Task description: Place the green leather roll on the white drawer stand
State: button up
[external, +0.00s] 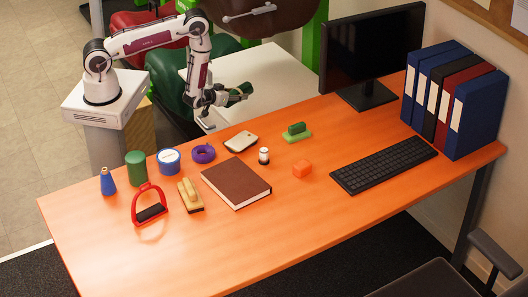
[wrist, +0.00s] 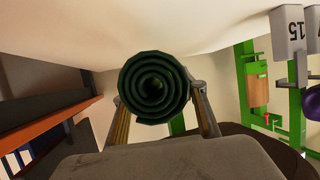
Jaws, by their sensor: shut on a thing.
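The green leather roll (external: 243,90) is in my gripper (external: 232,95), at the white drawer stand (external: 282,78) behind the desk. In the wrist view the roll (wrist: 153,87) shows its dark green spiral end, with one finger on each side. My gripper (wrist: 158,94) is shut on it. A broad white surface (wrist: 150,30), apparently the stand, fills the top of the wrist view close to the roll. I cannot tell whether the roll touches it. In the external view the stand's top is bare around the roll, and its lower part is hidden by the desk.
The orange desk (external: 300,225) lies in front, with a green cylinder (external: 135,165), a red stirrup (external: 149,206), a brown book (external: 236,183) and a green brush (external: 297,132). A monitor (external: 370,55) stands right of the stand. Saddles (external: 170,85) hang behind my arm.

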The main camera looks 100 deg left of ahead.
jog(key=shift+a+r+n+y, duration=0.3)
jog(key=shift+a+r, duration=0.45)
jog(key=shift+a, duration=0.1)
jog(key=shift+s+a+r+n+g, duration=0.2)
jog(key=shift+a+r+n+g, duration=0.1)
jog(key=shift+a+r+g, duration=0.35)
jog(key=shift+d, duration=0.15)
send_over(240, 110)
jog(key=shift+t, duration=0.25)
jog(key=shift+d+f, duration=0.2)
jog(key=shift+f, duration=3.15)
jog(key=shift+f, duration=0.55)
jog(key=o, duration=1.4)
jog(key=shift+d, duration=0.1)
jog(key=shift+v, duration=5.95)
